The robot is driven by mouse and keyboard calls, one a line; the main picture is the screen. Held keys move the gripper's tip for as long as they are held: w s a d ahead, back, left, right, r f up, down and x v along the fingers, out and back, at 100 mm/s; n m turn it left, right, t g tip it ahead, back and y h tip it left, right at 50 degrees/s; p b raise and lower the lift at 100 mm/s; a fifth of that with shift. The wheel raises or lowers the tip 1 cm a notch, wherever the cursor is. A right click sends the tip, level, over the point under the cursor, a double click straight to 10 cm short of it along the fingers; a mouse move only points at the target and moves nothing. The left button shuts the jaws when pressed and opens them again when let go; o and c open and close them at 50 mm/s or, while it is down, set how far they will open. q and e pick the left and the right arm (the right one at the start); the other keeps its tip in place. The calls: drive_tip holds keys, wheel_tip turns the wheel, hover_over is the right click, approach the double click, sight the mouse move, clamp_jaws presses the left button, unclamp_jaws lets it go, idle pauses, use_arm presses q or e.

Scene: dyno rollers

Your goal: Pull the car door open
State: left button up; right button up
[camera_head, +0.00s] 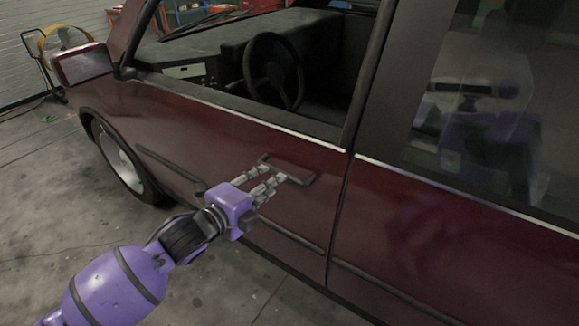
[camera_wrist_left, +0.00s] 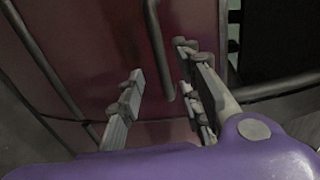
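The dark red front car door (camera_head: 225,150) stands closed in the head view, with its window open. Its dark handle (camera_head: 300,176) is a bar near the door's rear edge. My left gripper (camera_head: 276,178) is at the handle, its two fingers apart. In the left wrist view the handle bar (camera_wrist_left: 158,50) comes down between the open fingertips (camera_wrist_left: 160,62) of my left gripper. I cannot tell whether a finger touches it. My right gripper is not in view.
A side mirror (camera_head: 82,64) sticks out at the door's front. The rear door (camera_head: 450,250) lies to the right. A yellow hose reel (camera_head: 62,42) stands by the wall at far left. The concrete floor (camera_head: 50,220) left of the car is clear.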

sight(283, 172)
use_arm(q)
drive_tip(key=shift+x, duration=3.35)
drive_tip(key=shift+d, duration=0.1)
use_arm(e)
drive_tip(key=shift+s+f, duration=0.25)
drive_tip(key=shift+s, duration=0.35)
use_arm(q)
drive_tip(key=shift+r, duration=0.1)
clamp_jaws()
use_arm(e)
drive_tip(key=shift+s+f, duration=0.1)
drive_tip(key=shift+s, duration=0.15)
